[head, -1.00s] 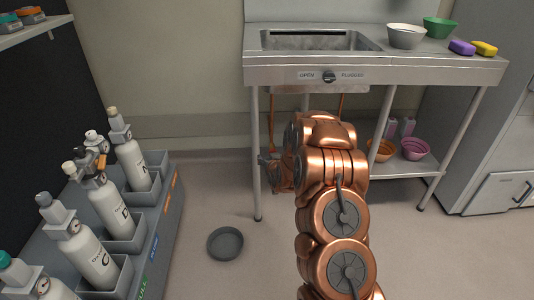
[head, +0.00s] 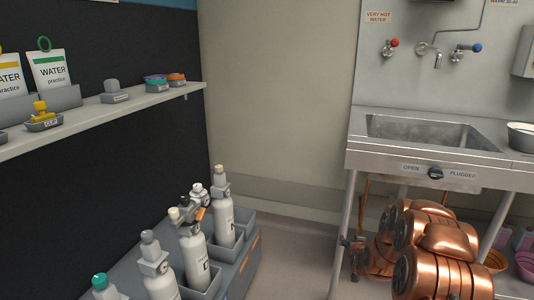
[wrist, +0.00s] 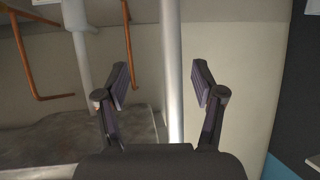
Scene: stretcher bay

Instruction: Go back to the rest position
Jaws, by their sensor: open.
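My gripper (wrist: 160,85) is open in the wrist view, its two dark fingers wide apart. Nothing is held between them. A pale vertical pole (wrist: 172,70) shows behind the gap; I cannot tell how far off it is. My copper arm shows at the lower right of the head view, in front of the sink stand. The gripper itself cannot be made out in the head view.
A steel sink (head: 430,130) with a knob stands at the right. A rack (head: 240,262) with several white bottles (head: 222,220) is at the lower middle. A shelf (head: 130,108) with water bags (head: 50,68) is at the left. Some floor (head: 300,255) between rack and sink is clear.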

